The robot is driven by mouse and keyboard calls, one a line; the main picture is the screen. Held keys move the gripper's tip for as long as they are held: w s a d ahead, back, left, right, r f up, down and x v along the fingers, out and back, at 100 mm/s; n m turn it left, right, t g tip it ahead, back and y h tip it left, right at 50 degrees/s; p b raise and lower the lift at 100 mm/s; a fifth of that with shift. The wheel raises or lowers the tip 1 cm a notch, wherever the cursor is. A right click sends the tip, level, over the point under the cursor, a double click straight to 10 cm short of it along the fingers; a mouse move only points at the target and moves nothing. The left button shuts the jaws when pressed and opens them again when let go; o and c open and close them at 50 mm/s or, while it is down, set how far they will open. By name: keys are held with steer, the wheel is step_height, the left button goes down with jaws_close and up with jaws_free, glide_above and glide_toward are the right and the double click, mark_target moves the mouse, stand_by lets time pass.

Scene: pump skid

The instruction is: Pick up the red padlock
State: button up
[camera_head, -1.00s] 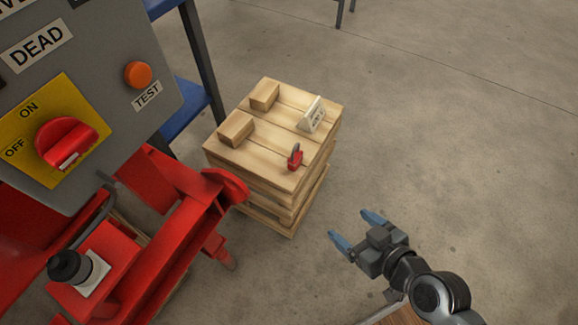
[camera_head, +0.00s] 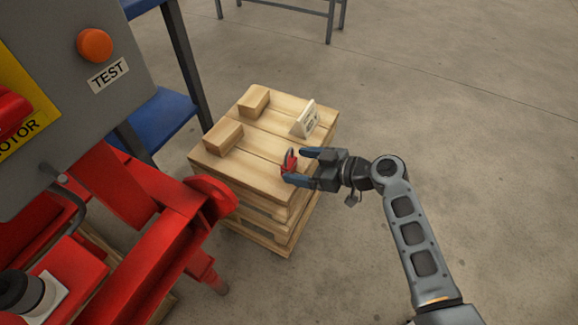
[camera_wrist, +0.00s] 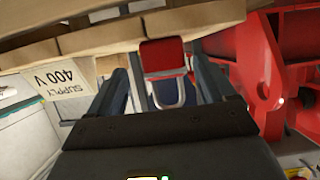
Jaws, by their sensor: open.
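The red padlock (camera_head: 289,162) stands upright near the front right edge of the wooden pallet stack (camera_head: 245,170). My gripper (camera_head: 296,166) is open, with its two blue fingers reaching in from the right at the padlock. In the wrist view the padlock's red body (camera_wrist: 163,55) and grey shackle lie between the ends of the open fingers (camera_wrist: 160,85), with the shackle toward my palm. One finger hides part of the padlock in the head view. I cannot tell whether either finger touches it.
Two wooden blocks (camera_head: 222,137) and a small white sign (camera_head: 304,119) stand on the stack. A red steel frame (camera_head: 150,195) and a grey control panel (camera_head: 75,80) are at the left. The floor at the right is clear.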

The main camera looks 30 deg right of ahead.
mark_target(290, 162)
steer(key=x, duration=0.5)
steer(key=shift+a+b, duration=0.35)
steer(key=c, duration=1.1)
steer(key=shift+r, duration=0.15)
steer(key=shift+c, duration=0.2)
steer(key=shift+r, duration=0.5)
step_height(290, 162, up, 3)
steer(key=shift+f+p, duration=0.15)
steer(key=shift+p, duration=0.5)
steer(key=w+r+p+v, duration=0.1)
steer(key=r+p+v, duration=0.1)
steer(key=v, duration=1.1)
steer(key=shift+d+r, duration=0.15)
steer(key=shift+d, duration=0.25)
